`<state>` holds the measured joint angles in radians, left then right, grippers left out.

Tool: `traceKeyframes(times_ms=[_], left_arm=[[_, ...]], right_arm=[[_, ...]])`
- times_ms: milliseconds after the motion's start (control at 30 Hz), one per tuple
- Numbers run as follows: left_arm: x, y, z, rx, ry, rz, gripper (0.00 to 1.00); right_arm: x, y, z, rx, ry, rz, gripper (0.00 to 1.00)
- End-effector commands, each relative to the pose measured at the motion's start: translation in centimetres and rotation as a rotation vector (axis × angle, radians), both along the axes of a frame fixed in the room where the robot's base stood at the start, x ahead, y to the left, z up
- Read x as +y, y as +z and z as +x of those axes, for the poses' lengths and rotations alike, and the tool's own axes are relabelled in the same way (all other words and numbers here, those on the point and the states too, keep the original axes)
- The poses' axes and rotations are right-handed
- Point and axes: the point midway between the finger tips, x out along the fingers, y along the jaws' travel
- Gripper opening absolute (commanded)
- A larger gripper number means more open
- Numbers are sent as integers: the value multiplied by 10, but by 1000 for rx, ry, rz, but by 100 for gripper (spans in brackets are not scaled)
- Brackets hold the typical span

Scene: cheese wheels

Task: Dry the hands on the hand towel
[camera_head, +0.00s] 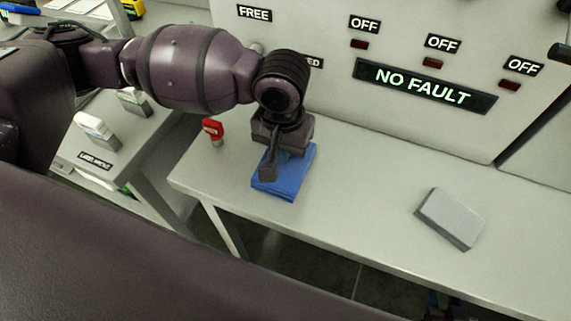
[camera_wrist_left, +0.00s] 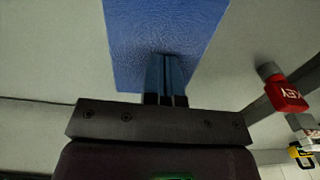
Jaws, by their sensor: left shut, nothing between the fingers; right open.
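The blue hand towel (camera_head: 290,184) lies folded on the grey bench near its left end. In the left wrist view the towel (camera_wrist_left: 165,25) fills the top middle as a textured blue sheet. My left gripper (camera_head: 268,174) points down over the towel and hides part of it. Its fingers (camera_wrist_left: 164,62) are together with nothing between them. The tips are at or just above the towel; I cannot tell whether they touch it. My right gripper is not in view.
A red key tag (camera_head: 212,130) stands on the bench left of the towel. A grey block (camera_head: 450,218) lies to the right, with clear bench between. A panel with a "NO FAULT" display (camera_head: 424,86) rises behind. A lower side table (camera_head: 122,150) is at left.

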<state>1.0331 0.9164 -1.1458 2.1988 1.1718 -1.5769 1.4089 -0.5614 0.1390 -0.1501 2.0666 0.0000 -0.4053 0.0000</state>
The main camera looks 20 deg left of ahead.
Motion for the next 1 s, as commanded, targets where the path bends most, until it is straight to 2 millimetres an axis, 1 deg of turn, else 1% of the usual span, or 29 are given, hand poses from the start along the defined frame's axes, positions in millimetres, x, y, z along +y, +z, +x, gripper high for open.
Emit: traceKeyframes(times_ms=[400, 567, 1000], left_arm=[[6, 0, 7, -1, 1, 0, 0], [6, 0, 6, -1, 0, 0, 0], [1, 1, 0, 0, 0, -1, 0]], right_arm=[[-2, 7, 1, -8, 5, -5, 43], [-4, 8, 1, -7, 8, -11, 43], [-4, 18, 3, -19, 7, -11, 43]])
